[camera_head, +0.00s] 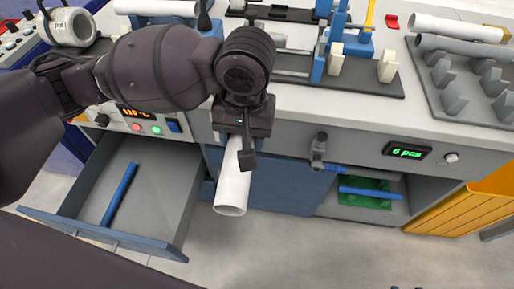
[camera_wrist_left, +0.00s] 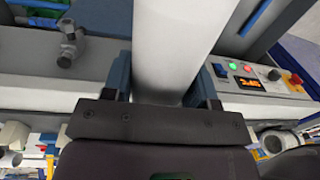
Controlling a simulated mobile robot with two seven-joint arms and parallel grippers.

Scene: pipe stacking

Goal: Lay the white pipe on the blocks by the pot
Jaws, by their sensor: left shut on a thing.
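The white pipe (camera_head: 233,185) hangs below my left gripper (camera_head: 243,142), in front of the bench and between the drawer and the tap. My left gripper is shut on it, one finger on each side. In the left wrist view the pipe (camera_wrist_left: 175,40) runs up between the fingers (camera_wrist_left: 163,85). A white, pot-like cylinder with a dark label (camera_head: 70,27) is at the back left; my arm hides the surface beside it. Two cream blocks (camera_head: 387,67) (camera_head: 335,60) stand on a dark plate. I cannot tell which blocks are by the pot. My right gripper is not in view.
An open drawer (camera_head: 150,190) holds a blue rod (camera_head: 120,194). A grey tap (camera_head: 318,150) sticks out of the bench front. A grey rack (camera_head: 440,80) with pipes lies at the right. The bench top between rack and plate (camera_head: 408,112) is clear.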

